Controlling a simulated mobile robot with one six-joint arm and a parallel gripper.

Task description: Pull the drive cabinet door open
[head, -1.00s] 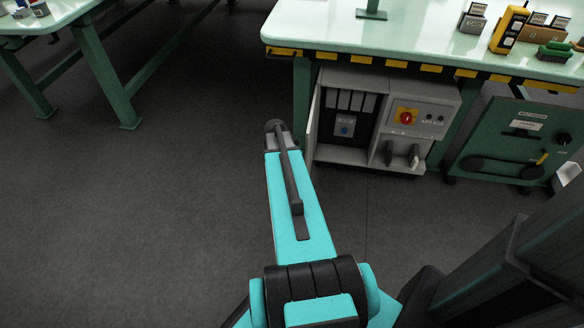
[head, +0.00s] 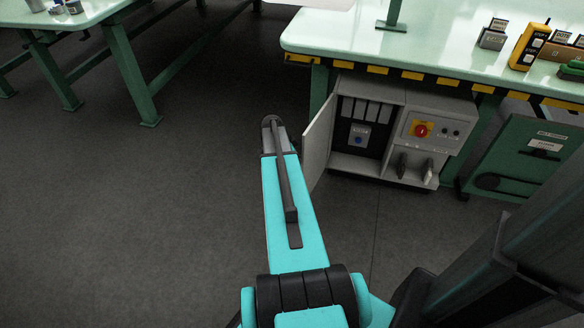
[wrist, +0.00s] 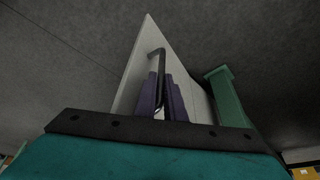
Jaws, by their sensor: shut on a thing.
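The drive cabinet (head: 445,108) is a light grey box under the bench. Its door (head: 318,145) stands swung outward on the left side, and the inside shows. In the wrist view the door is a pale panel (wrist: 133,75) with a dark bar handle (wrist: 158,53). My gripper (wrist: 164,92) has its purple fingers shut around this handle. In the head view my arm hides the gripper and handle.
The bench (head: 440,50) with a yellow-black striped edge stands above the cabinet. A green unit (head: 520,160) is to the right. Another green-legged table (head: 128,70) is at the left. The dark floor (head: 150,220) on the left is clear.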

